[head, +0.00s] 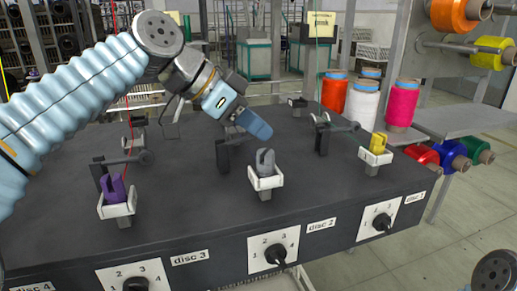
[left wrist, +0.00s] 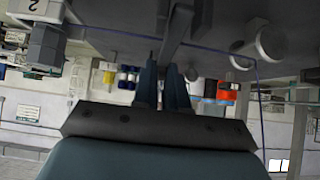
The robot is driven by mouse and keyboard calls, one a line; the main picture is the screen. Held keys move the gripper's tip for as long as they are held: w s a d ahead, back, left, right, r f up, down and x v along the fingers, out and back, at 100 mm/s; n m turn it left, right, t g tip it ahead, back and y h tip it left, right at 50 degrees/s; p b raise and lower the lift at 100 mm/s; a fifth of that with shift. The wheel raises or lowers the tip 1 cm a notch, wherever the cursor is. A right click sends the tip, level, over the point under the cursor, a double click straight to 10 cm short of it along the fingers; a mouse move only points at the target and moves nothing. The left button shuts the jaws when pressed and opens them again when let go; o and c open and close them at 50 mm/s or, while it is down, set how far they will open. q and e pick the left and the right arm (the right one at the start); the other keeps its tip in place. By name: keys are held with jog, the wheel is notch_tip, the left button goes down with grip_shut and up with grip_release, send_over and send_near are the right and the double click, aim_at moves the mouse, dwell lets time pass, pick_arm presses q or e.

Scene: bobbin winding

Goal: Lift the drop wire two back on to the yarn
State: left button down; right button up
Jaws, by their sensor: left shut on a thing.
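My left gripper (head: 252,124) reaches over the dark machine top from the left and points down and right. It is shut on drop wire two (head: 224,152), a dark lever on a post behind the grey forked piece at disc 2. In the left wrist view, the gripper's two blue fingers (left wrist: 162,85) stand on either side of the dark drop wire (left wrist: 176,32). A thin violet-blue yarn (left wrist: 215,50) runs across near the drop wire; I cannot tell whether they touch.
A purple piece (head: 112,188) and a yellow piece (head: 378,143) stand on either side. Dials (head: 272,250) line the front panel. Large spools (head: 403,104) stand at the right.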

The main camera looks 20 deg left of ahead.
pick_arm(q)
jog(key=t+h+b, duration=0.1)
jog(key=b, duration=0.1)
jog(key=a+r+h+b, duration=0.1)
jog(key=b, duration=0.1)
jog(key=shift+s+t, duration=0.3)
jog(key=shift+t, duration=0.1)
jog(key=shift+r+h+b, duration=0.3)
jog(key=shift+h+b, duration=0.1)
pick_arm(e)
notch_tip(320, 180, down, 6)
jog(key=d, duration=0.1)
jog(key=shift+w+d, duration=0.35)
jog(key=shift+r, duration=0.1)
pick_arm(q)
jog(key=c, duration=1.2)
grip_release()
jog(key=shift+o, duration=0.2)
